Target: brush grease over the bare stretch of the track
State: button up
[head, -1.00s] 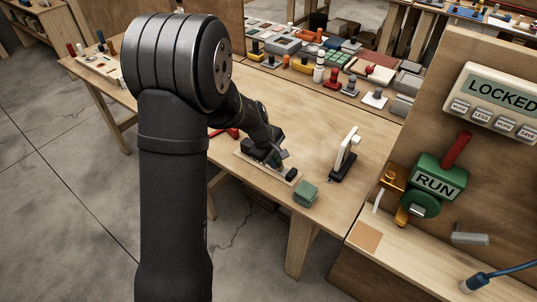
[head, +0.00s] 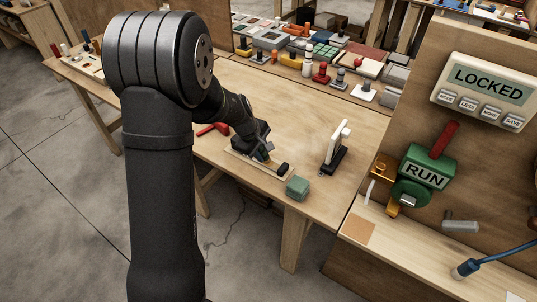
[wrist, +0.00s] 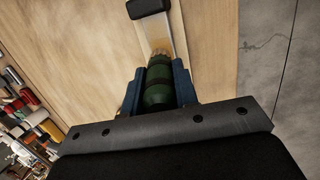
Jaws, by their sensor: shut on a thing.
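My gripper (wrist: 158,88) is shut on the green handle of a brush (wrist: 159,82), with a blue finger on each side. The bristles (wrist: 160,52) point up the wrist picture and lie over the pale track (wrist: 176,30); I cannot tell if they touch it. A black block (wrist: 148,8) sits at the track's far end. In the head view my gripper (head: 262,153) is low over the track's board (head: 236,158), with the black block (head: 283,169) at the right end. Grease on the track cannot be made out, and the gripper hides part of it.
A green block (head: 298,187) stands near the table's front edge, right of the track. A white upright piece on a black base (head: 337,146) stands behind it. A red tool (head: 212,129) lies left of my gripper. The panel reading LOCKED (head: 487,90) is at the right.

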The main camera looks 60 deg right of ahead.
jog(key=shift+w, duration=2.75)
notch_tip(320, 180, up, 8)
jog(key=w+a+f, duration=0.4)
jog(key=w+a, duration=0.6)
jog(key=a, duration=0.2)
jog(key=w+a+f, duration=0.4)
jog(key=w+a, duration=0.7)
jog(key=a, duration=0.1)
jog(key=w+a+f, duration=0.1)
jog(key=a+f, duration=0.2)
jog(key=a, duration=1.1)
jog(key=w+a+f, duration=0.1)
jog(key=a+f, duration=0.3)
jog(key=a, duration=1.1)
jog(key=shift+w+a+n, duration=0.25)
jog(key=shift+n, duration=0.05)
jog(key=shift+f, duration=0.1)
